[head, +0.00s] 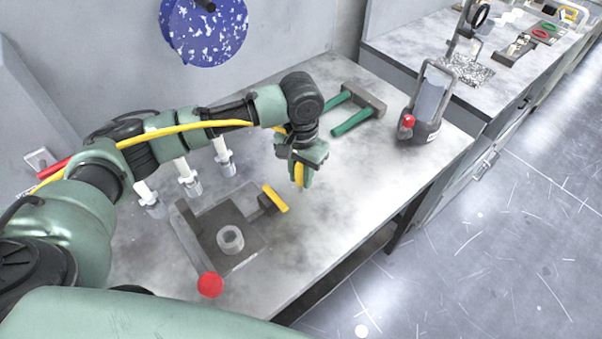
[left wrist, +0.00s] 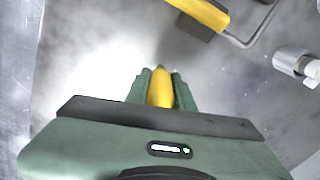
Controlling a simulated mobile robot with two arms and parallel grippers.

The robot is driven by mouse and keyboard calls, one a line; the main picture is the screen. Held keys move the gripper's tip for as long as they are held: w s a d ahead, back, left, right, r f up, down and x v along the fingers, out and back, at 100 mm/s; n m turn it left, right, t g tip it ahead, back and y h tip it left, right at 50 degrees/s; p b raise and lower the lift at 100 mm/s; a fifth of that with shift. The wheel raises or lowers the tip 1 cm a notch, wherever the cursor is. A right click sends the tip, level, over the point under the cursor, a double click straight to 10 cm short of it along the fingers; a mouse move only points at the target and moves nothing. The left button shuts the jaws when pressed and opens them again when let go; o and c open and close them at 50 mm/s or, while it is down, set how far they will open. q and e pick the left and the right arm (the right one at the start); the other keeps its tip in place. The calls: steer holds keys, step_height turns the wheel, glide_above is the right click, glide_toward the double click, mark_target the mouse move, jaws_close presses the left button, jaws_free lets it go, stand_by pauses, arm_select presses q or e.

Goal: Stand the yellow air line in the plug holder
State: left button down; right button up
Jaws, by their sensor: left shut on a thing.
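My left gripper (head: 300,178) points down above the bench, to the right of the dark fixture. It is shut on a yellow piece (head: 299,174), which also shows between the fingers in the left wrist view (left wrist: 160,88). A yellow line (head: 190,127) runs along my left arm towards the gripper; its join to the held piece is hidden. A grey open ring-shaped cup (head: 230,239) stands on the fixture plate, left of and nearer than the gripper. I cannot tell whether this cup is the plug holder. My right gripper is not in view.
The fixture has a red-knobbed lever (head: 210,284) and a yellow handle (head: 275,198). Several white-topped metal posts (head: 188,180) stand behind it. Bench space right of the gripper is clear.

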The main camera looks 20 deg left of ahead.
arm_select(q)
steer(key=c, duration=1.2)
jaws_free()
steer(key=shift+f, duration=0.1)
